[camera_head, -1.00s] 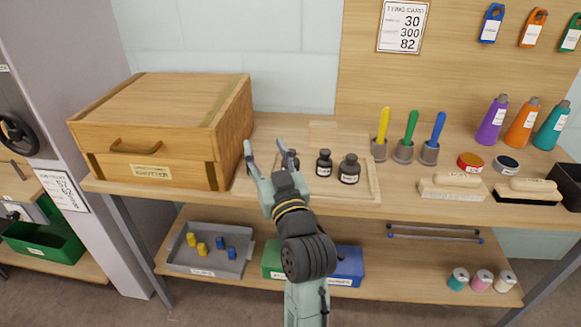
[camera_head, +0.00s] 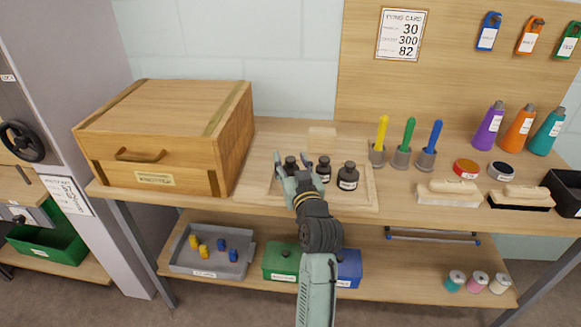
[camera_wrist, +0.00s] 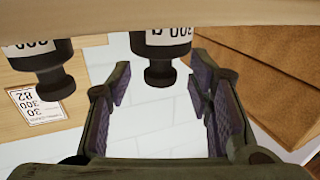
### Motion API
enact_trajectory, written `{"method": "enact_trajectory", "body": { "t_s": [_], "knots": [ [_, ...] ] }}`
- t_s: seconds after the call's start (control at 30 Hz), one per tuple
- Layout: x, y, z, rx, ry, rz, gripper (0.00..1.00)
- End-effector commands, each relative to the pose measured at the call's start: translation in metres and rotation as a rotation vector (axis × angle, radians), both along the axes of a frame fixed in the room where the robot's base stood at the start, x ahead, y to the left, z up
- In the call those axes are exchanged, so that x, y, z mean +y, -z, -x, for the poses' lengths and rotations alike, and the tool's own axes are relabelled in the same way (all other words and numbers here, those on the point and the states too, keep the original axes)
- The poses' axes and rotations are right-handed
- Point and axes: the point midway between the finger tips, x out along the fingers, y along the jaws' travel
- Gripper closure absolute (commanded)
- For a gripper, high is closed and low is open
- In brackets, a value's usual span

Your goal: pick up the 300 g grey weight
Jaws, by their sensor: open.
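Three dark, knobbed weights stand upright in a row on a shallow wooden tray (camera_head: 364,199): a left one (camera_head: 290,164), a middle one (camera_head: 323,169) and a larger right one (camera_head: 347,176). No grey tone sets one apart, and their labels are too small to read in the head view. My gripper (camera_head: 294,167) is open at the left weight, partly covering it. In the upside-down wrist view, one weight (camera_wrist: 160,70) lies between the open fingers (camera_wrist: 161,84), with no visible grip. Another weight (camera_wrist: 48,70) is to the left. Both labels are partly cut off, ending in 00.
A wooden drawer box (camera_head: 165,140) stands left of the tray. Grey holders with yellow, green and blue tools (camera_head: 403,150) stand to the right, with brushes (camera_head: 449,193) beyond. A tying card (camera_head: 402,36) reading 30, 300, 82 hangs behind.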

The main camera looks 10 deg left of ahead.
Motion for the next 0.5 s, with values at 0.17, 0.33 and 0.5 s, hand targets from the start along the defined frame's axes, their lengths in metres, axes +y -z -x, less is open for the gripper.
{"method": "enact_trajectory", "body": {
  "t_s": [0.17, 0.33, 0.5],
  "knots": [
    [0.0042, -0.0002, -0.0105, 0.000, 0.000, 0.001, 0.53],
    [0.0042, 0.0004, -0.0104, -0.001, 0.000, 0.001, 0.53],
    [0.0042, 0.0002, -0.0102, -0.001, 0.000, 0.001, 0.64]
  ]
}}
